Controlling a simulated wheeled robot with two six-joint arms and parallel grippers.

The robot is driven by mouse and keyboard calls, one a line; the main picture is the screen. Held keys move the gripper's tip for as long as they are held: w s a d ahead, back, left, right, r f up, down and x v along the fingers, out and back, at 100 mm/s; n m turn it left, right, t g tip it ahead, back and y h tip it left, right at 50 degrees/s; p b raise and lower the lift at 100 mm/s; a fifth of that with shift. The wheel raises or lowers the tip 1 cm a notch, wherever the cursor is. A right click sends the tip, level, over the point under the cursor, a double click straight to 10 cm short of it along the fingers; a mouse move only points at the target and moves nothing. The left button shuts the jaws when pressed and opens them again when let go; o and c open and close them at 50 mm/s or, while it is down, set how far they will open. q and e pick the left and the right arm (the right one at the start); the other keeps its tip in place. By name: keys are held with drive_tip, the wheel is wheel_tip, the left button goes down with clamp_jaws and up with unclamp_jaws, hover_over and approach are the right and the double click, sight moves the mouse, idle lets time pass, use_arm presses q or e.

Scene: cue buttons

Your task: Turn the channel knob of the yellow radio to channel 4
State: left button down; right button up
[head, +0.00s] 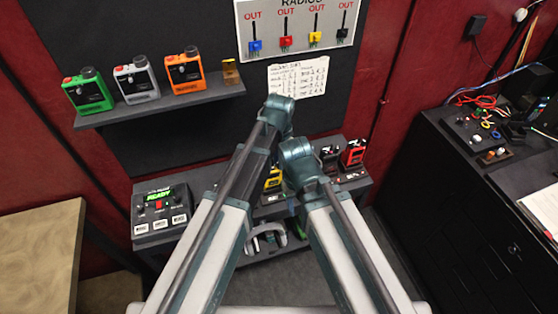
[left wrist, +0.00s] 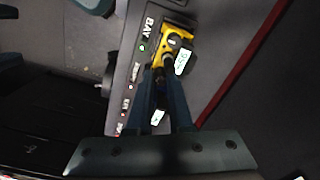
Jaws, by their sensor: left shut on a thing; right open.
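The yellow radio (head: 273,179) sits on the dark bench and shows only in part between my arms in the head view. In the left wrist view the yellow radio (left wrist: 177,41) shows its front, with a dark round dial in the upper part. My left gripper (left wrist: 165,65) is shut on a small dark knob at the near end of the radio. The fingertips cover most of this knob, and its pointer setting cannot be read. In the head view my arms hide the left jaws. My right arm's links show, but its jaws are hidden.
Green (head: 88,92), white (head: 136,80) and orange (head: 184,71) radios stand on a wall shelf (head: 200,98). A red radio (head: 353,153) is at the bench's right. A console with a green display (head: 162,215) is at its left. A note with numbers (head: 297,77) hangs above.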

use_arm(q)
drive_tip(key=c, duration=0.8)
unclamp_jaws()
wheel_tip(320, 180, up, 14)
drive_tip(key=p, duration=1.4)
drive_tip(key=shift+d+f, duration=0.1)
drive_tip(key=shift+s, duration=0.1)
